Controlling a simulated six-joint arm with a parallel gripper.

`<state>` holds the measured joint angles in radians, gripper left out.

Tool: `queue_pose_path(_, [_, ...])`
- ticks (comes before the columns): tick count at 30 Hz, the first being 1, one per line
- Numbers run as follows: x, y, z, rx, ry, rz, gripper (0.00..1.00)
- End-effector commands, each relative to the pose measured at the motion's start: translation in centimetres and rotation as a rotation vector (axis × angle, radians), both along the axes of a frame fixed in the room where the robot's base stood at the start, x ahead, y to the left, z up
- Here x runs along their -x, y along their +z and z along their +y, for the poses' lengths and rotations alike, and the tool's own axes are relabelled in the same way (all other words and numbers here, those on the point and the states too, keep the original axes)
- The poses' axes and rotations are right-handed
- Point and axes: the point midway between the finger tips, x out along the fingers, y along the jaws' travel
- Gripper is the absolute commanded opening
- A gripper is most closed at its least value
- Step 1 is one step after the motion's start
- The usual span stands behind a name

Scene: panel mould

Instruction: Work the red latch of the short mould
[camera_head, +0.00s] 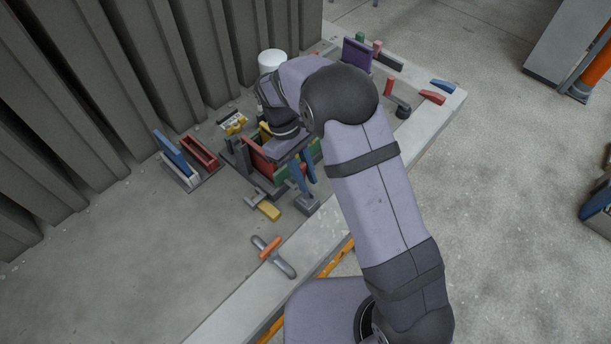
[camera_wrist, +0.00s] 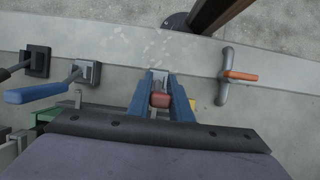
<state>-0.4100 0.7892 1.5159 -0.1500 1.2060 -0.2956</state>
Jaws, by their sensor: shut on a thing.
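The red latch (camera_wrist: 160,99) shows in the wrist view between the two blue fingers of my gripper (camera_wrist: 161,100), which are shut on it. A grey bracket (camera_wrist: 160,77) stands just beyond the latch. In the head view my gripper (camera_head: 304,170) points down at the near side of a mould with a dark red panel (camera_head: 259,161). The bracket's grey block (camera_head: 306,204) sits below the fingertips there. My arm and wrist hide much of this mould.
A blue-handled lever (camera_wrist: 36,93) on a grey bracket lies left of my fingers in the wrist view. A grey tool with an orange grip (camera_wrist: 240,75) lies to the right. A red tray-like piece (camera_head: 199,151) stands left of the mould. A ribbed wall (camera_head: 130,70) bounds the back.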

Motion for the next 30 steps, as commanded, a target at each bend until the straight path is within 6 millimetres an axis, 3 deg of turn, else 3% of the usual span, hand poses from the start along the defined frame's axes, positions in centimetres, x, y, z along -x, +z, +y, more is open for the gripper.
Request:
queue_pose_path(11, [0.7,0.0,-0.7,-0.073,-0.001,-0.073,0.0])
queue_pose_path(30, [3.4,-1.7,-3.6,-0.385,-0.006,-0.394,0.0])
